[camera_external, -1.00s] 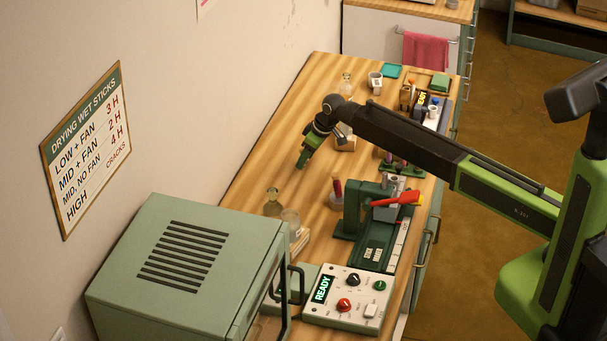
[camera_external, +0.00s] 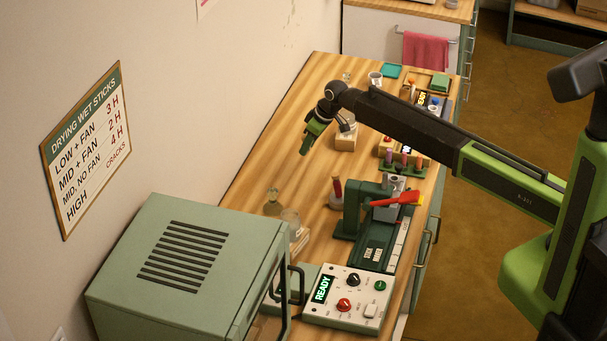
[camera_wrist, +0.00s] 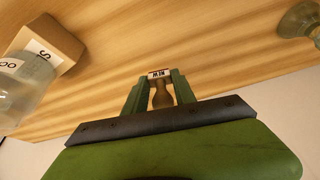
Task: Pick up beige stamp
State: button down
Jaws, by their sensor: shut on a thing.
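My gripper (camera_wrist: 158,92) is shut on the beige stamp (camera_wrist: 162,97), which sits between the two green fingers in the wrist view. The stamp has a brownish, rounded handle and a white end with dark lettering, facing away from me. In the external view my gripper (camera_external: 307,148) hangs over the bare wooden table (camera_external: 285,130), near its wall side. The stamp cannot be made out there; the fingers hide it. I cannot tell exactly how high it is above the table.
A wooden block (camera_external: 346,143) with a clear vessel stands just right of my gripper; the block (camera_wrist: 50,42) also shows in the wrist view. A glass flask (camera_external: 273,197) and a green press (camera_external: 365,210) stand nearer the oven (camera_external: 190,260). Pink tubes (camera_external: 403,160) stand at right.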

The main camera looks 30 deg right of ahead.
jog(key=s+d+r+p, duration=0.2)
jog(key=d+r+p, duration=0.3)
jog(key=d, duration=0.6)
jog(key=shift+r, duration=0.65)
